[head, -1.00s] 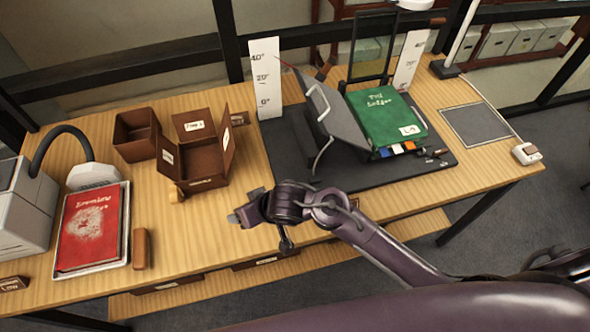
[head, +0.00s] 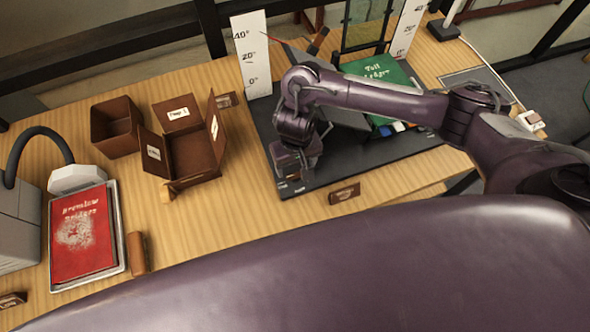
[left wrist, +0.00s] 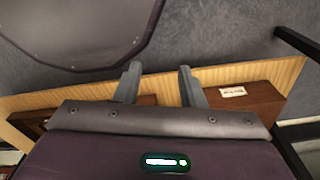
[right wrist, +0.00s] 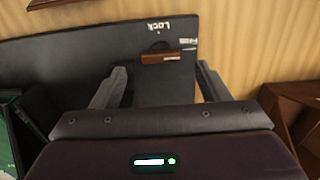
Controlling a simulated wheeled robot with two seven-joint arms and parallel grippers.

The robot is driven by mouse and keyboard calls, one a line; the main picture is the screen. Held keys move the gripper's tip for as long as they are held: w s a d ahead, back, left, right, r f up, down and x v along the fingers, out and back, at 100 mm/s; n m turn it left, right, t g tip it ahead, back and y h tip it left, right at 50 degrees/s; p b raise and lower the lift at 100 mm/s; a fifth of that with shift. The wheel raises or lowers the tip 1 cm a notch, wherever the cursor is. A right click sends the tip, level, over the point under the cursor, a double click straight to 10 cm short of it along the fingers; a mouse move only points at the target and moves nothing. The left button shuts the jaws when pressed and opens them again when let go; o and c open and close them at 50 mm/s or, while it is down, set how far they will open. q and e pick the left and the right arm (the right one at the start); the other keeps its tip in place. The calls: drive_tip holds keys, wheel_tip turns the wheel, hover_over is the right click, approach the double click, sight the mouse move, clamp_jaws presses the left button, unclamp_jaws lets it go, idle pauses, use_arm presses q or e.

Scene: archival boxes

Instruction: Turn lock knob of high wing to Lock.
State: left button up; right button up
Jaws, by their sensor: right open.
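A reddish-brown lock knob (right wrist: 160,57) shows in the right wrist view, on the dark base board (right wrist: 60,50). It is a short bar lying crosswise, its right end by a small white label. The upside-down word "Lock" (right wrist: 172,25) is printed beyond it. My right gripper (right wrist: 161,68) is open, its fingers apart on either side of the knob in that view; contact cannot be told. In the head view my right gripper (head: 298,165) is over the board's front left corner and hides the knob. The grey wing (head: 345,112) is partly behind my arm. My left gripper (left wrist: 159,68) is open and empty.
A green ledger (head: 382,78) lies on the cradle's right side. A white angle scale (head: 252,60) stands behind the board. An open brown box (head: 190,150) and a red book (head: 85,235) are to the left. A small brown plaque (head: 344,194) is at the desk's front.

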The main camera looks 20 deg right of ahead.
sight(296, 174)
wheel_tip(296, 174, down, 4)
drive_tip(key=shift+w+b, duration=0.1)
drive_tip(key=shift+b, duration=0.4)
drive_tip(key=shift+f, duration=0.3)
drive_tip(key=c, duration=1)
use_arm(q)
drive_tip(key=shift+w+f, duration=0.45)
drive_tip(key=shift+f, duration=0.4)
